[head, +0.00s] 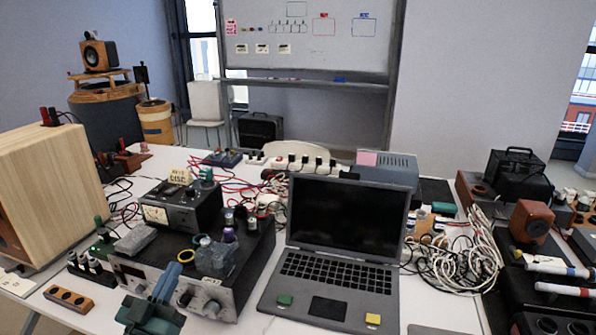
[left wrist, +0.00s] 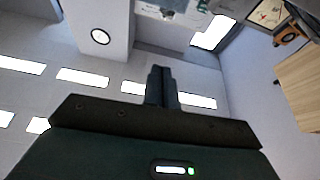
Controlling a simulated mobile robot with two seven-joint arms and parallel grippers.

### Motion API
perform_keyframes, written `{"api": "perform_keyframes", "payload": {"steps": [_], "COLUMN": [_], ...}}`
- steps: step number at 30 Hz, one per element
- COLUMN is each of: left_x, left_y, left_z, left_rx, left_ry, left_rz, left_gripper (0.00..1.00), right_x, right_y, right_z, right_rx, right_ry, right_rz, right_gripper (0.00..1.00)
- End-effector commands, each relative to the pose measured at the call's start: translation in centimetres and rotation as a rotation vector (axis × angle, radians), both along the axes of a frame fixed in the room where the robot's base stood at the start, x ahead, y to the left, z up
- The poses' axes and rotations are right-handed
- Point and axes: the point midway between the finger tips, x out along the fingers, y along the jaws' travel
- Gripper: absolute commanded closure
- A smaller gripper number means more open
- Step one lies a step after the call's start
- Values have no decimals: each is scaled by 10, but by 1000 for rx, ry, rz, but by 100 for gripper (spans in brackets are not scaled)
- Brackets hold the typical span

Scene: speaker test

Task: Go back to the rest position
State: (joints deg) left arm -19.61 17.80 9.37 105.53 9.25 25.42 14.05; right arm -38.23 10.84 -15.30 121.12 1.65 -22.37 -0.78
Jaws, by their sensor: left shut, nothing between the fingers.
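My left gripper (head: 168,280) shows at the bottom of the head view, left of centre, in front of the black amplifier on the table. Its two fingers are together with nothing between them. In the left wrist view the shut fingers (left wrist: 161,85) point up toward the ceiling and upper wall, apart from any object. My right gripper is in neither view.
A white table (head: 235,322) holds an open laptop (head: 340,235), an amplifier (head: 215,285) with a meter unit (head: 170,212) on it, a large wooden speaker (head: 45,190) and tangled cables (head: 460,262). A whiteboard (head: 310,45) stands behind. Little of the table is bare.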

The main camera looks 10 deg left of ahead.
Motion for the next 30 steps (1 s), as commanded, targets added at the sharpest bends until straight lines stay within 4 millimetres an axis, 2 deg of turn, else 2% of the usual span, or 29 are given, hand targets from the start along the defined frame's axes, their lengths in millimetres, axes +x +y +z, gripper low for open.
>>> {"api": "perform_keyframes", "payload": {"steps": [2, 4, 8, 12, 15, 18, 22, 30], "left_x": [-1, -4, -23, -65, -98, -124, -139, -140], "left_y": [-6, -21, -72, -135, -171, -194, -207, -208], "left_z": [-6, -21, -70, -122, -146, -160, -168, -169], "left_rx": [0, 2, 26, 76, 114, 142, 161, 164], "left_ry": [30, 105, 355, 650, 813, 924, 987, 993], "left_rz": [-5, -16, -62, -139, -195, -237, -264, -266], "left_gripper": [100, 100, 100, 100, 100, 100, 100, 100], "right_x": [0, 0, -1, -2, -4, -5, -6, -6], "right_y": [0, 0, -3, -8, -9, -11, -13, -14], "right_z": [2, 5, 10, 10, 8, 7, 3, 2], "right_rx": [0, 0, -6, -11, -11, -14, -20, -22], "right_ry": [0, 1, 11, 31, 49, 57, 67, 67], "right_rz": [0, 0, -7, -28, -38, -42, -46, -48], "right_gripper": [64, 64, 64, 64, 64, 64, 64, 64]}}
